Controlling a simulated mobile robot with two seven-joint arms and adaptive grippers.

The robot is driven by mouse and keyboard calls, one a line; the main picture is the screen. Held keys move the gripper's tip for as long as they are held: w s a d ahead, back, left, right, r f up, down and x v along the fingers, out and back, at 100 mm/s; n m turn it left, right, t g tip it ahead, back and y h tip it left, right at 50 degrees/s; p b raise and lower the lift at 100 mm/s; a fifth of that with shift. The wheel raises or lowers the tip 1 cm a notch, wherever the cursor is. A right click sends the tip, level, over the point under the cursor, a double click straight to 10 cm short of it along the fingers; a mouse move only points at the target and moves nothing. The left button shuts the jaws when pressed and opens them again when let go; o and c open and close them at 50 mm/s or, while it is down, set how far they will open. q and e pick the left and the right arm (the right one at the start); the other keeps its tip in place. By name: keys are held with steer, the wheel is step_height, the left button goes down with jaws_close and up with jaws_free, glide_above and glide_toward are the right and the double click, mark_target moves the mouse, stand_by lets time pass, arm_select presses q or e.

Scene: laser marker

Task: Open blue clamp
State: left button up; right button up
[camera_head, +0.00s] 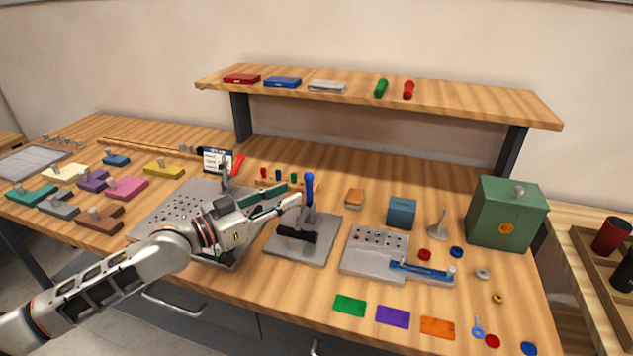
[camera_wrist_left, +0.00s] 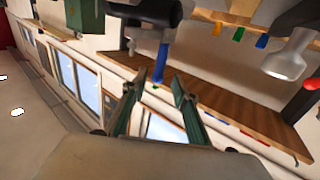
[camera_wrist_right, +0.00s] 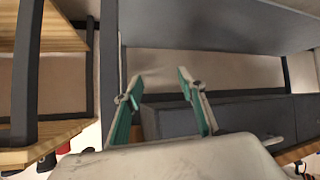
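The blue clamp (camera_head: 309,188) has an upright blue handle and a black body on a grey base plate (camera_head: 293,251) in the middle of the table. My left gripper (camera_head: 292,194) is just left of the blue handle in the head view. In the left wrist view, the left gripper (camera_wrist_left: 157,86) is open and empty. The blue handle (camera_wrist_left: 160,64) shows there just beyond the gap between its fingertips; I cannot tell whether they touch. My right gripper (camera_wrist_right: 160,80) is open and empty in the right wrist view, facing grey drawer fronts, and does not show in the head view.
A perforated metal plate with a red-handled clamp (camera_head: 236,166) lies under and behind my left arm. A grey fixture block (camera_head: 352,259) with a blue bar stands right of the clamp. A green box (camera_head: 506,213) is farther right. A wooden shelf (camera_head: 460,99) spans the back.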

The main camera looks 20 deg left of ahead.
mark_target(309, 182)
arm_select(q)
steer(key=x, duration=0.7)
steer(key=shift+w+d, duration=0.1)
jaws_close()
